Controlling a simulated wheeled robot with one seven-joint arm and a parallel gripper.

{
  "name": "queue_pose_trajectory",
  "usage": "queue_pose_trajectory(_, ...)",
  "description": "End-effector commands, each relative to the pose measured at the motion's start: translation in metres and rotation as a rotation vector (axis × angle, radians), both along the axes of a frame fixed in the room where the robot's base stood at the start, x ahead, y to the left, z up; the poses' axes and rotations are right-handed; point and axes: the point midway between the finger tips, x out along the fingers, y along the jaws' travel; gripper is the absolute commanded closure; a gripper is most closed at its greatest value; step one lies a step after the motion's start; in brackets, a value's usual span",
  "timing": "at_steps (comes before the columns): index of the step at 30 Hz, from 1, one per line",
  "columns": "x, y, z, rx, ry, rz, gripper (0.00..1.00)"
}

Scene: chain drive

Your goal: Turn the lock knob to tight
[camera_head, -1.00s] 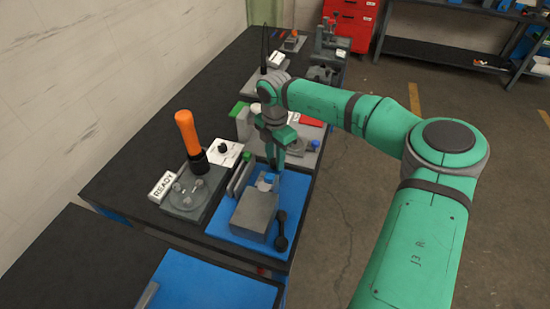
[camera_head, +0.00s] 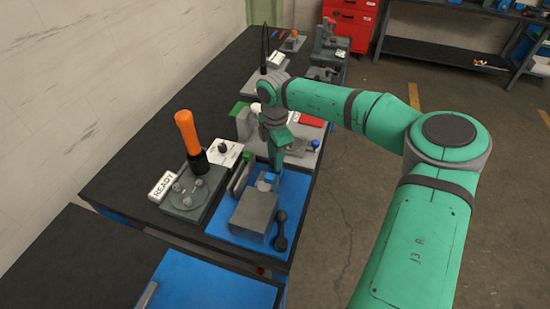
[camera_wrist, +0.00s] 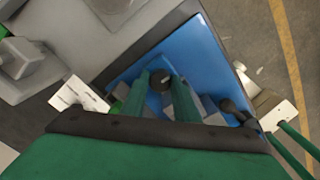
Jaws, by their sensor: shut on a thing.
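My gripper (camera_head: 275,166) points down over the far end of the blue tray (camera_head: 291,198). In the wrist view my gripper's two green fingers (camera_wrist: 168,88) stand on either side of a dark round knob (camera_wrist: 160,79), shut on it. It appears to be the lock knob; its marks and the tight position cannot be read. In the head view the fingers hide this knob.
A black dumbbell-shaped handle (camera_head: 281,231) lies along the tray's right side. On the left stand an orange-handled lever (camera_head: 187,132) and a READY sign (camera_head: 162,186). A grey fixture (camera_head: 309,158) lies beyond the tray.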

Motion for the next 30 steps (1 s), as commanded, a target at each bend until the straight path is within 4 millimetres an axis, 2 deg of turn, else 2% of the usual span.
queue_pose_trajectory(1,0.002,-0.001,0.002,0.000,-0.006,-0.002,0.95)
queue_pose_trajectory(2,0.002,-0.001,0.002,0.000,-0.006,-0.002,0.71)
queue_pose_trajectory(4,0.002,-0.001,0.002,0.000,-0.005,-0.002,0.54)
queue_pose_trajectory(13,0.001,0.000,0.001,0.000,-0.002,0.000,0.54)
queue_pose_trajectory(17,0.001,-0.001,0.009,-0.001,-0.003,0.000,0.54)
queue_pose_trajectory(30,0.001,-0.001,0.085,-0.001,-0.004,-0.002,0.54)
